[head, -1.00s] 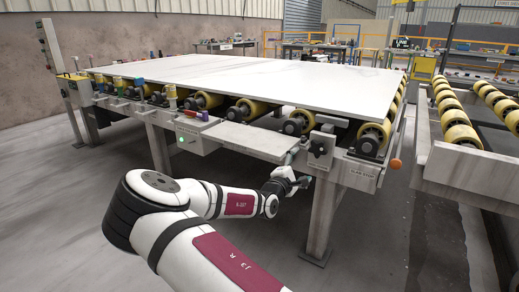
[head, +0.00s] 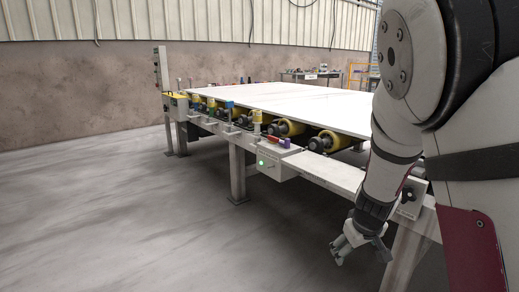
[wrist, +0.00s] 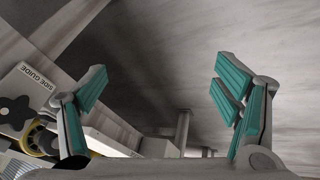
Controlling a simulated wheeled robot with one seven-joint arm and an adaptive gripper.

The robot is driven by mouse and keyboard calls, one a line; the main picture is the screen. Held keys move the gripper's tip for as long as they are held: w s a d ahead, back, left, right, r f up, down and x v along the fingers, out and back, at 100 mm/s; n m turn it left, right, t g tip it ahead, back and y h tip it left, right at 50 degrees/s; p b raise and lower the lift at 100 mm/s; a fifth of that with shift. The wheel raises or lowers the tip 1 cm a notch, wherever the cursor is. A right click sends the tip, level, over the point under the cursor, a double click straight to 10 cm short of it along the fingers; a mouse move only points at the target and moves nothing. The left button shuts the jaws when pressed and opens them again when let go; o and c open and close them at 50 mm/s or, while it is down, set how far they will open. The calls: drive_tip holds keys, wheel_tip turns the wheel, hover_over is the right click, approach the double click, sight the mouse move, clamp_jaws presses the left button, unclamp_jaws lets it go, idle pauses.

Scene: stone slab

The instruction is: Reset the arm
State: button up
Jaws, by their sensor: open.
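My gripper (head: 362,252) hangs below my folded arm at the right of the head view, in front of the table's side. In the wrist view my gripper (wrist: 162,105) shows two teal-padded fingers spread wide, with nothing between them. It is open and empty. My arm fills the right side of the head view and hides part of the table's near end.
The roller table (head: 237,173) carries a large white slab (head: 310,105). Yellow rollers (head: 287,128) and small items line its near edge. A "SIDE GUIDE" plate (wrist: 38,77) is close by my left finger in the wrist view. Open floor (head: 130,230) lies at left.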

drive_tip(key=s+a+r+m+g+y, duration=0.1)
drive_tip(key=s+a+r+y, duration=0.1)
drive_tip(key=s+a+r, duration=0.5)
drive_tip(key=s+a+r+g+y, duration=0.1)
drive_tip(key=s+a+r+y, duration=0.3)
drive_tip(key=s, duration=0.6)
drive_tip(key=s+d+r+m+g+h, duration=0.1)
drive_tip(key=s+d+r+h, duration=0.15)
drive_tip(key=s, duration=0.85)
drive_tip(key=s+d+r+m+g+h, duration=0.2)
drive_tip(key=s+r, duration=0.1)
drive_tip(key=s, duration=0.9)
wheel_tip(320, 180, up, 31)
drive_tip(key=t+p, duration=0.4)
drive_tip(key=p, duration=2.6)
drive_tip(key=shift+w+d+n, duration=0.3)
drive_tip(key=shift+n, duration=0.1)
drive_tip(key=shift+c, duration=0.3)
